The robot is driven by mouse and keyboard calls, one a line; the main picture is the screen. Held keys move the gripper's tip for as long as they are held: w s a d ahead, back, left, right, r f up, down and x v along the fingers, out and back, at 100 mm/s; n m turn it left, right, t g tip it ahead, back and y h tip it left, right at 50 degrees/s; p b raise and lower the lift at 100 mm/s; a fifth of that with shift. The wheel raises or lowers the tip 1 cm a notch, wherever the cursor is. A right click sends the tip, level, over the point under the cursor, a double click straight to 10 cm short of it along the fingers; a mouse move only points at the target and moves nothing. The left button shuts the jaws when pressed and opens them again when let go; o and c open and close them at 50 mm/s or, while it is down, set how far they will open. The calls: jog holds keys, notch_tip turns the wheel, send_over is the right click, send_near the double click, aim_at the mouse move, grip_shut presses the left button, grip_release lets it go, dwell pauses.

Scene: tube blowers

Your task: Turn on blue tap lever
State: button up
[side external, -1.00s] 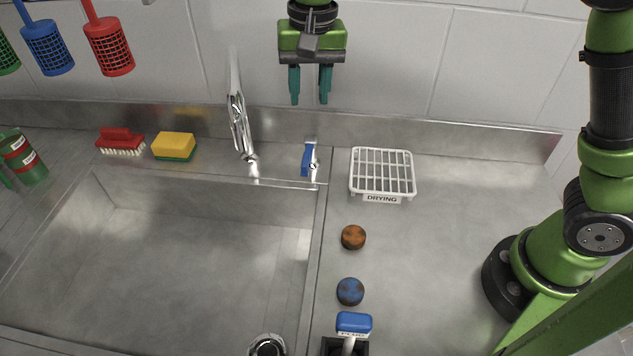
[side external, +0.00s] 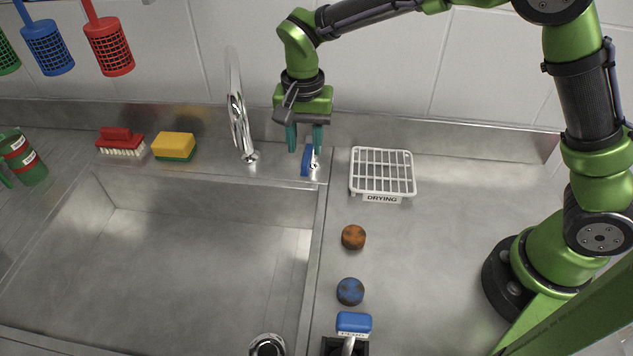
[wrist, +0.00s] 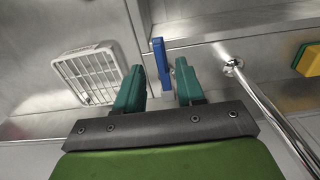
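The blue tap lever (side external: 307,160) sits on a small chrome base at the back rim of the sink, right of the chrome faucet (side external: 240,125). My gripper (side external: 304,146) is just above the lever, its teal fingers pointing down and apart. In the wrist view the blue lever (wrist: 161,62) shows in the gap between the two fingertips (wrist: 160,78), slightly beyond them. The fingers are open and a gap shows on each side of the lever. In the side view, the fingers partly cover the lever's top.
A white drying rack (side external: 382,173) stands right of the lever. A yellow-green sponge (side external: 174,146) and red brush (side external: 120,142) lie left of the faucet. The back wall is close behind.

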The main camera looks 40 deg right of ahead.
aim_at(305, 159)
jog(key=shift+f, duration=1.75)
grip_shut()
